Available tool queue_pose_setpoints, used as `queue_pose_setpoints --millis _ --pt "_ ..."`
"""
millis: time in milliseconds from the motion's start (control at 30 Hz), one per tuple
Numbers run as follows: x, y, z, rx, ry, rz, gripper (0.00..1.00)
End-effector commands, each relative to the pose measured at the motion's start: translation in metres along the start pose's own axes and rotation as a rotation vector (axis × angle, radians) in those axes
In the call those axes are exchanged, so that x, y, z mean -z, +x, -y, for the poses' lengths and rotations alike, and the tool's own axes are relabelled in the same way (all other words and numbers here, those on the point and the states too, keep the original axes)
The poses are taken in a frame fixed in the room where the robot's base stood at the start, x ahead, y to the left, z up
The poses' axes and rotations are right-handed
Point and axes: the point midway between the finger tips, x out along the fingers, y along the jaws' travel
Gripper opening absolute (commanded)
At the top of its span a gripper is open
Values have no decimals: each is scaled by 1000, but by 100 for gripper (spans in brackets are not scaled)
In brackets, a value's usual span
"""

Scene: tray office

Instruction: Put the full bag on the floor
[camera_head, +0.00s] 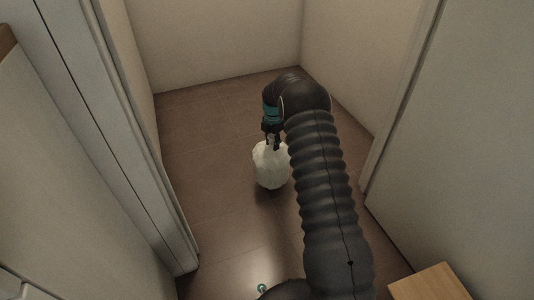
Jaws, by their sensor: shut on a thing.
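The full bag (269,168) is white and rounded, with a gathered neck at its top. It hangs upright below my gripper (271,140), which is shut on the neck. My arm reaches forward from the lower right and hides part of the bag's right side. The brown tiled floor (215,180) lies under the bag. I cannot tell whether the bag's bottom touches the floor.
Pale walls (220,40) close in a small space ahead. A door frame (150,150) stands at left and a grey door panel (460,140) at right. A wooden surface (430,284) is at the lower right. The floor around the bag is clear.

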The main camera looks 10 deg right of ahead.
Motion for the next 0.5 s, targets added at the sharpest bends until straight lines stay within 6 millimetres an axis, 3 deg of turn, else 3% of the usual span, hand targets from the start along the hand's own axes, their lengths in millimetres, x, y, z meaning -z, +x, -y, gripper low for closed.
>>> queue_pose_setpoints --millis 200,367,500 --pt "12 10 -17 -3 0 2 0" --pt "14 16 -18 -2 1 1 0" --pt "14 31 -18 0 1 0 0"
